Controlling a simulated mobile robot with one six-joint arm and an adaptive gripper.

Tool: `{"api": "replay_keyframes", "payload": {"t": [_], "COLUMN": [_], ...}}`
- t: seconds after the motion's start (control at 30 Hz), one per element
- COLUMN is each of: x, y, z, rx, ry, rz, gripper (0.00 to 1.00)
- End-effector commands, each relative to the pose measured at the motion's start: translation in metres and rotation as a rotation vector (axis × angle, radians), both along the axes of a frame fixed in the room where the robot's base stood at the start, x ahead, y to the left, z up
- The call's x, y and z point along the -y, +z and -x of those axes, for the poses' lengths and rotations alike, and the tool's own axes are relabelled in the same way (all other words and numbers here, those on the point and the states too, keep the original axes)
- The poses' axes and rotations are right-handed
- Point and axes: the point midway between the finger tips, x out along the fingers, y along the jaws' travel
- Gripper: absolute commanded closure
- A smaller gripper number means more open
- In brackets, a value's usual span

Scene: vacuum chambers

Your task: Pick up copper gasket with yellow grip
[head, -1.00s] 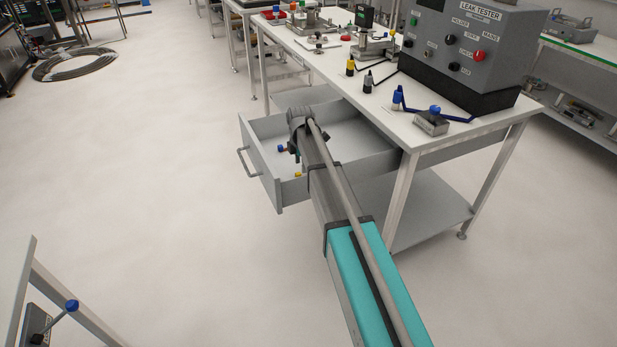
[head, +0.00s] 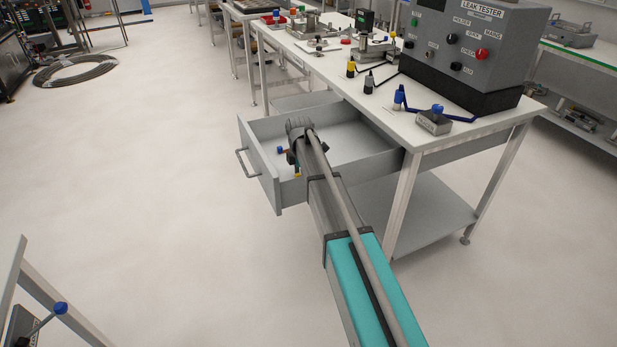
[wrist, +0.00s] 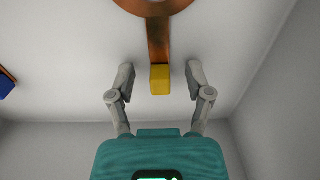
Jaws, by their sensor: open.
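The copper gasket (wrist: 158,38) lies at the top middle of the wrist view, its ring cut off by the top edge. Its stem runs down to a yellow grip (wrist: 160,80). My gripper (wrist: 159,72) is open, with one finger on each side of the yellow grip and a gap on both sides. In the head view my arm's end is over the open drawer (head: 262,182), and a bit of the yellow grip (head: 297,172) shows beside it. The rest of the gasket is hidden there by my arm.
A blue grip (wrist: 6,84) on another copper-coloured piece lies at the left edge of the wrist view. Drawer walls (wrist: 270,90) rise on the right and near side. The bench (head: 470,135) with the leak tester (head: 470,55) stands above the drawer.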

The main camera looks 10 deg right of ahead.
Motion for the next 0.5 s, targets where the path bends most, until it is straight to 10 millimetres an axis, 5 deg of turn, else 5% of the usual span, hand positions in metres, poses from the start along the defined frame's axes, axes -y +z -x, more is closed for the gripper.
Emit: {"api": "replay_keyframes", "payload": {"t": [0.23,0.5], "x": [0.0,0.0], "y": [0.0,0.0], "z": [0.0,0.0001], "rx": [0.0,0.0], "ry": [0.0,0.0], "rz": [0.0,0.0], "gripper": [0.34,0.83]}}
